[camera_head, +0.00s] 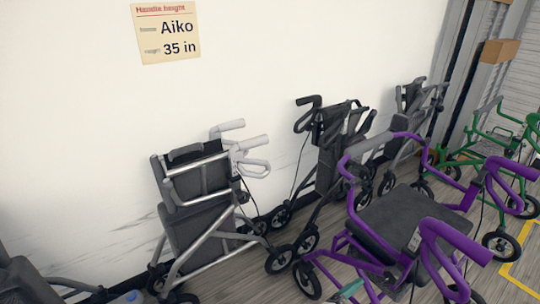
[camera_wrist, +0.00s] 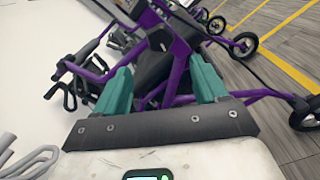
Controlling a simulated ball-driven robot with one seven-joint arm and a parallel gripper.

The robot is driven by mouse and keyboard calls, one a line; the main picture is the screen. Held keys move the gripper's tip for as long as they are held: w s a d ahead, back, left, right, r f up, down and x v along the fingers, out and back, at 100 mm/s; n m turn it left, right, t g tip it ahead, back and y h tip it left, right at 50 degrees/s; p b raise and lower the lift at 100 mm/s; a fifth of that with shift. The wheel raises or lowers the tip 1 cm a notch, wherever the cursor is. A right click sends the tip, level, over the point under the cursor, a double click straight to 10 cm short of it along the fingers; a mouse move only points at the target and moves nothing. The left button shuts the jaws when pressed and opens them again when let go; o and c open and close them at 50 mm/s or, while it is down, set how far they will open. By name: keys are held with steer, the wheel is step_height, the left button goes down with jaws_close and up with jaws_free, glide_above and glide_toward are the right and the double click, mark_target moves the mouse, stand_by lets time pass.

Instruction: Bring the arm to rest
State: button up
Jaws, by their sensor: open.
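My gripper (camera_wrist: 162,80) shows in the wrist view with its two teal fingers spread wide apart and nothing held between them. The purple rollator (camera_wrist: 178,60) stands beyond the fingers, and parts of its frame show in the gap. I cannot tell how far the fingers are from it. The purple rollator also shows in the head view (camera_head: 395,222), unfolded, at the lower right. A small teal piece at the bottom edge there, by its lower frame, looks like a fingertip of mine. Most of my arm is out of view.
A folded silver rollator (camera_head: 200,215) and dark folded rollators (camera_head: 328,150) stand along the white wall (camera_head: 300,50). A green rollator (camera_head: 500,140) is at the right. Yellow floor lines (camera_wrist: 290,18) mark open floor.

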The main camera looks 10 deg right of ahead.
steer(key=s+d+f+m+g+y, duration=0.2)
steer(key=s+d+m+g+y, duration=0.1)
steer(key=s+m, duration=0.15)
steer(key=s+d+f+m+g+y, duration=0.2)
steer(key=s+m, duration=0.2)
steer(key=s, duration=0.2)
steer(key=s+a+f+m+g+y, duration=0.1)
steer(key=s+a+f+m+y, duration=0.15)
steer(key=s+m+y, duration=0.45)
steer(key=s+a+r+y, duration=0.3)
steer(key=s+a+y, duration=0.2)
steer(key=a, duration=0.1)
step_height(320, 180, up, 13)
steer(key=p, duration=1.3)
steer(key=shift+r+t+p, duration=0.2)
steer(key=shift+t+p, duration=0.2)
